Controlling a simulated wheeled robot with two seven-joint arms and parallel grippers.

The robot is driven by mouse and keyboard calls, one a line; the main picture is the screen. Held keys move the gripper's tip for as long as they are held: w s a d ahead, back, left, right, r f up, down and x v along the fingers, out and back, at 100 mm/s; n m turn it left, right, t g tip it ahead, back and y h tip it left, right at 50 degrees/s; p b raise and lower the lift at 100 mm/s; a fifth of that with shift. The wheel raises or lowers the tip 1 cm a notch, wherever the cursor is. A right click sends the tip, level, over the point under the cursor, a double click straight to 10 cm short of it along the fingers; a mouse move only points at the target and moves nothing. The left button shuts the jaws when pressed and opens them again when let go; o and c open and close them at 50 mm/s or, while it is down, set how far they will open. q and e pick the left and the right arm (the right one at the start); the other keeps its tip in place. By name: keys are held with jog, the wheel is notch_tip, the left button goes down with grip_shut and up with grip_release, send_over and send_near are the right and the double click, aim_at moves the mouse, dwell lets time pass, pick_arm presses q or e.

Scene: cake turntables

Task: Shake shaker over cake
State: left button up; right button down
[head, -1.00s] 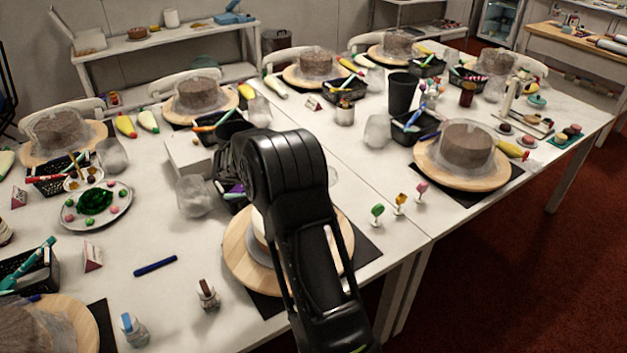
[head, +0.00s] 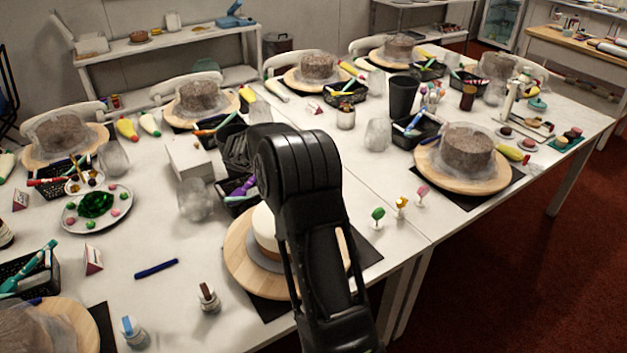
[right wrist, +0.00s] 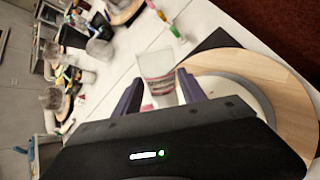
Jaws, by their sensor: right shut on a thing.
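The white-topped cake (head: 265,228) stands on a round wooden turntable (head: 238,262) at the front middle of the table. My right arm covers much of it in the head view. The turntable also shows at the right of the right wrist view (right wrist: 295,95). My right gripper (right wrist: 160,90) is shut on the shaker (right wrist: 158,72), a clear cup-like container with a pinkish label, held between its two fingers. In the head view the shaker and fingertips are hidden behind my arm. I cannot tell the exact height of the shaker over the cake. My left gripper is out of view.
A black basket (head: 232,205) and a clear cup (head: 195,200) are left of the turntable. Small bottles (head: 208,298) stand at the front left, near a blue pen (head: 156,269). Other wrapped cakes (head: 467,150) surround the tables.

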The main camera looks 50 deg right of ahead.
jog(key=shift+w, duration=0.25)
jog(key=shift+w+a+r+g+h, duration=0.15)
jog(key=shift+g+h, duration=0.15)
jog(key=shift+r+p, duration=0.1)
jog(key=shift+p, duration=0.2)
jog(key=shift+s+d+r, duration=0.2)
jog(key=shift+s, duration=0.1)
